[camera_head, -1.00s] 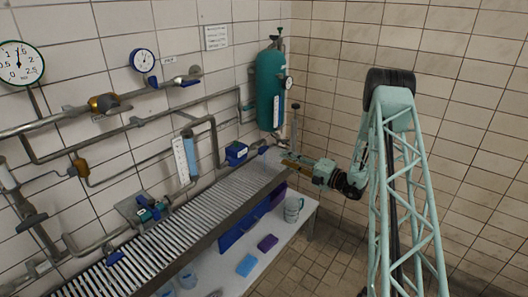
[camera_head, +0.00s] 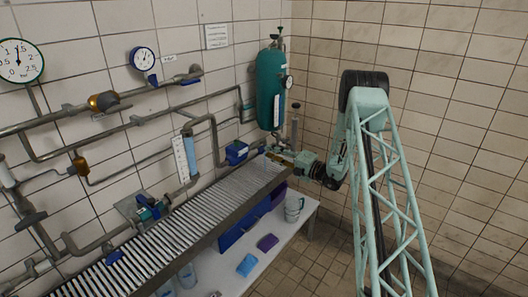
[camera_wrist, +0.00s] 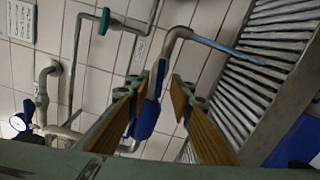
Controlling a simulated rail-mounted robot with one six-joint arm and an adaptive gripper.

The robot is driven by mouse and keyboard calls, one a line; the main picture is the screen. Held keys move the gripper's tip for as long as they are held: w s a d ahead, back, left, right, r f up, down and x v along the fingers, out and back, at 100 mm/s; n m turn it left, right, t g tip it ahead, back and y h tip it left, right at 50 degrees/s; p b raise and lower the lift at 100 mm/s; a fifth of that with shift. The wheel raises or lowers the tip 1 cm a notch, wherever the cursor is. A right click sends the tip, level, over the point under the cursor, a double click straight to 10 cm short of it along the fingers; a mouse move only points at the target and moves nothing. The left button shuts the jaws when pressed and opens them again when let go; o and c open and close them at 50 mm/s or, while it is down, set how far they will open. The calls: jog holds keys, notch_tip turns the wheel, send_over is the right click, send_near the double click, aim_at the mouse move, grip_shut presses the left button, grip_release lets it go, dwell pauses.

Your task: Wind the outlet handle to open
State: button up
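A blue handle (camera_wrist: 147,118) on a grey pipe shows in the wrist view, in the gap between my fingers. My gripper (camera_wrist: 162,82) is open, with one tan-padded finger on each side of the handle. The left finger looks close to the handle, but I cannot tell whether it touches. The pipe (camera_wrist: 178,34) bends to the right above the handle, and a thin light-blue length comes from its end. In the head view my gripper (camera_head: 277,155) is at the far end of the slatted rack, below the green cylinder, and the handle there is too small to make out.
The slatted rack (camera_head: 170,240) runs along the wall beneath the pipes. A mug (camera_head: 293,208) stands on the lower shelf. The tiled floor is clear.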

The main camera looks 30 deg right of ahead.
jog(key=shift+x, duration=2.15)
grip_shut()
